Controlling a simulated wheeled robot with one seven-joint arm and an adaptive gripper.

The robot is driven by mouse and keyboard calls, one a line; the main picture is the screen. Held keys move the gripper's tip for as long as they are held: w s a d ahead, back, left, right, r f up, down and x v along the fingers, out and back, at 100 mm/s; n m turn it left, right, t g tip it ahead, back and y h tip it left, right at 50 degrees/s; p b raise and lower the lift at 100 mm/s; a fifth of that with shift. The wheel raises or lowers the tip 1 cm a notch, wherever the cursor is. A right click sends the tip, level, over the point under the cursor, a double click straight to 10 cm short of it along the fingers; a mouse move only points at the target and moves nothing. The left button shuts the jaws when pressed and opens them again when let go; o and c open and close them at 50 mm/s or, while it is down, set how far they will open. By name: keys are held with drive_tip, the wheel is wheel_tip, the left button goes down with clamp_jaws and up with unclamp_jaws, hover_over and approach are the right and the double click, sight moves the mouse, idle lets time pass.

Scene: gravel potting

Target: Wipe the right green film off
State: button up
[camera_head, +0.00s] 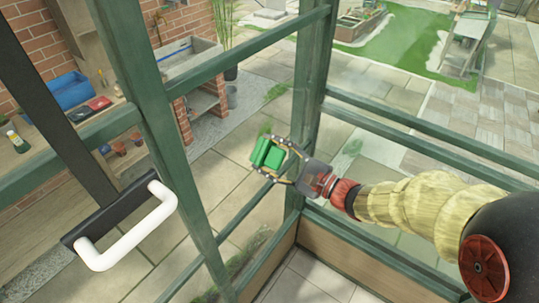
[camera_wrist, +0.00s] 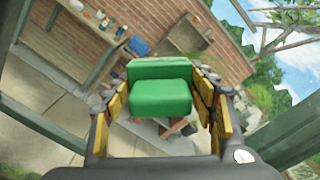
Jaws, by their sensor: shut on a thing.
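My gripper (camera_head: 281,160) is shut on a green sponge (camera_head: 266,153), held left of the green corner post in the head view. In the wrist view the sponge (camera_wrist: 160,98) sits between the two yellow-padded fingers (camera_wrist: 157,92). A faint green patch (camera_head: 347,157) shows just right of the corner post. Another green patch (camera_head: 264,130) shows behind and above the sponge. I cannot tell whether these patches lie on the glass or on the paving beyond, nor whether the sponge touches the pane.
Green frame bars (camera_head: 430,137) and the corner post (camera_head: 309,90) stand close around my arm. A white door handle (camera_head: 128,240) juts out at lower left. Beyond the glass are a brick wall, a sink (camera_head: 188,58) and a bench with a blue tub (camera_head: 68,90).

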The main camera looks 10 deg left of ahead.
drive_tip(key=shift+w+a, duration=0.1)
drive_tip(key=shift+a, duration=0.15)
drive_tip(key=shift+w, duration=0.1)
